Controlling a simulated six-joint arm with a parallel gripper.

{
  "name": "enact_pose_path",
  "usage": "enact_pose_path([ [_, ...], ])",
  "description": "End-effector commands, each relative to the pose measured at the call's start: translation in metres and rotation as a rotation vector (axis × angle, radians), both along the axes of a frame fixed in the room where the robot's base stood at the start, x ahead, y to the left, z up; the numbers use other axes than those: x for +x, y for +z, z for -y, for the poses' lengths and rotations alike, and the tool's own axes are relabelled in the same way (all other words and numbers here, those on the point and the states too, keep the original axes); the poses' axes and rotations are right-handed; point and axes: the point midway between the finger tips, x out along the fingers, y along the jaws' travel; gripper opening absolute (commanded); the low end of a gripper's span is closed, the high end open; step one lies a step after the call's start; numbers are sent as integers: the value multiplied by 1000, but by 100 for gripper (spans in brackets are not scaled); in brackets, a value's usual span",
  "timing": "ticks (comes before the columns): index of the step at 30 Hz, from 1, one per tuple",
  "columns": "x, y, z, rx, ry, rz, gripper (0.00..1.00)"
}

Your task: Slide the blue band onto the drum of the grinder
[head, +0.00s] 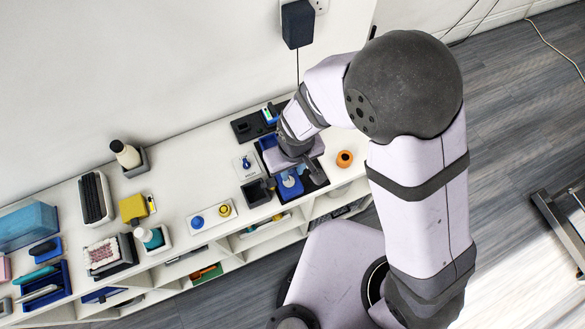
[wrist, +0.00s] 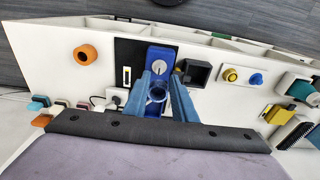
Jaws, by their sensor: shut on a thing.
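My gripper (wrist: 160,86) is shut on the blue band (wrist: 157,92), a small ring seen between its two blue-grey fingers in the wrist view. The grinder (wrist: 160,53) appears as a blue body with a pale round drum (wrist: 162,69) just beyond the fingertips. The band looks close to the drum, but I cannot tell whether they touch. In the head view the blue grinder (head: 290,184) is partly covered by my gripper (head: 312,172), and the band cannot be made out.
A black open box (wrist: 196,73) stands right of the grinder in the wrist view. An orange ring (wrist: 86,54) lies to the left. A plate with a yellow knob (wrist: 230,75) and a blue knob (wrist: 256,79) is farther right. The shelf's front edge is close by.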

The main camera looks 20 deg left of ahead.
Motion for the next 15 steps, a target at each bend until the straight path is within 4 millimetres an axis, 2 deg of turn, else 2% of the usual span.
enact_pose_path([
  [8,-1,1,0,0,-1,0,0],
  [15,-1,-12,0,0,-1,0,0],
])
